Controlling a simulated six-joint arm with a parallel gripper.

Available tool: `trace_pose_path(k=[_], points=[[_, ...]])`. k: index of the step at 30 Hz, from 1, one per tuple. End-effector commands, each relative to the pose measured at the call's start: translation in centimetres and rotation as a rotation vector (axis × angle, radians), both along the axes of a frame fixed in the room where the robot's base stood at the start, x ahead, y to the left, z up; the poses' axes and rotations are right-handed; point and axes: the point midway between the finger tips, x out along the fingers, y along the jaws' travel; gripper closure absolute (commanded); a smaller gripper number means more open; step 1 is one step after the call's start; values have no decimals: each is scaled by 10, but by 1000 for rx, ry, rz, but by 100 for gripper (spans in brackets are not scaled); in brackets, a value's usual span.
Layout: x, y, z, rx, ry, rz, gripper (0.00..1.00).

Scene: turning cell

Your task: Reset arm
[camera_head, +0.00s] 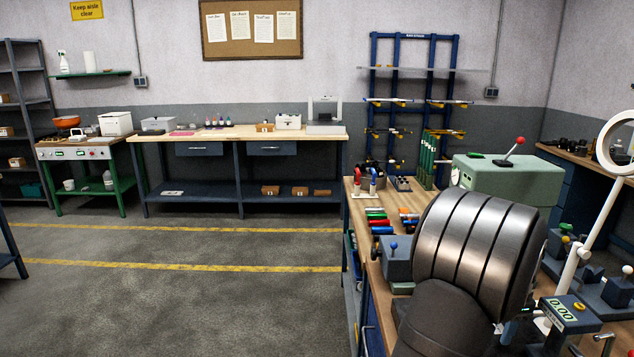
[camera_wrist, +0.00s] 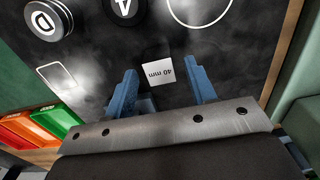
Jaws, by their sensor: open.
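In the wrist view my gripper (camera_wrist: 161,68) shows two blue fingers spread apart, with nothing held between them. A white label reading "40 mm" (camera_wrist: 158,74) shows on the dark plate (camera_wrist: 100,75) beyond the fingers.
Orange and green bins (camera_wrist: 50,123) lie left of the plate. In the head view the wooden workbench (camera_head: 362,212) carries a green machine (camera_head: 500,180), a digital readout (camera_head: 565,312) and a white ring lamp (camera_head: 603,150). The floor (camera_head: 200,300) at left is clear.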

Motion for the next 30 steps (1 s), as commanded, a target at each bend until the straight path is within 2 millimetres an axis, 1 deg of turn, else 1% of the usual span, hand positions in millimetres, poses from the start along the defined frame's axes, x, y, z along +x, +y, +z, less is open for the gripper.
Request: trace_pose_path(k=[1,3,11,12,21,30], points=[[0,0,11,-2,-2,0,49],[0,0,25,-2,-1,0,49],[0,0,77,-1,0,0,49],[-4,-1,82,0,1,-3,49],[-66,-16,87,1,2,-18,49],[-126,-22,90,1,2,-32,49]])
